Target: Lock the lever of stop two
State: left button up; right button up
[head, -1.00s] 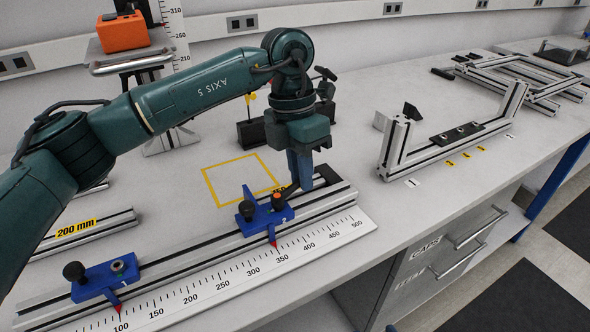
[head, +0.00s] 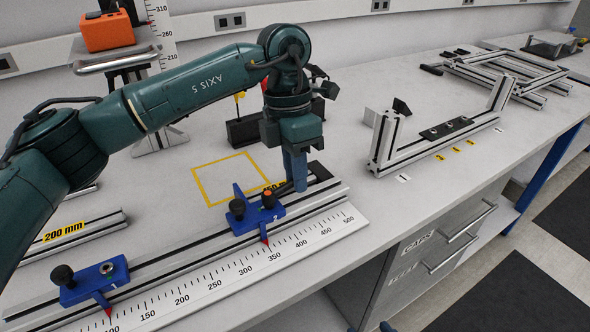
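Stop two is a blue block (head: 256,211) marked 2 on the slotted aluminium rail (head: 180,252). Its red pointer (head: 265,240) is near 350 on the scale (head: 215,283). A dark lever (head: 285,187) reaches from the stop toward my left gripper (head: 295,178). The gripper's blue fingers point down just right of the stop, close to the lever; contact and finger gap cannot be made out. My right gripper is not in view.
Stop one (head: 95,281) sits on the rail near 100. A yellow square outline (head: 208,203) marks bare bench behind the rail. A dark block (head: 245,130) stands behind my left gripper. An aluminium frame (head: 440,142) stands to the right. The bench between is clear.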

pick_arm(q)
jog(key=o, duration=0.3)
jog(key=shift+o, duration=0.2)
notch_tip(320, 180, up, 13)
jog(key=w+a, duration=0.1)
jog(key=w, duration=0.1)
jog(key=shift+a, duration=0.15)
jog(key=shift+f, duration=0.1)
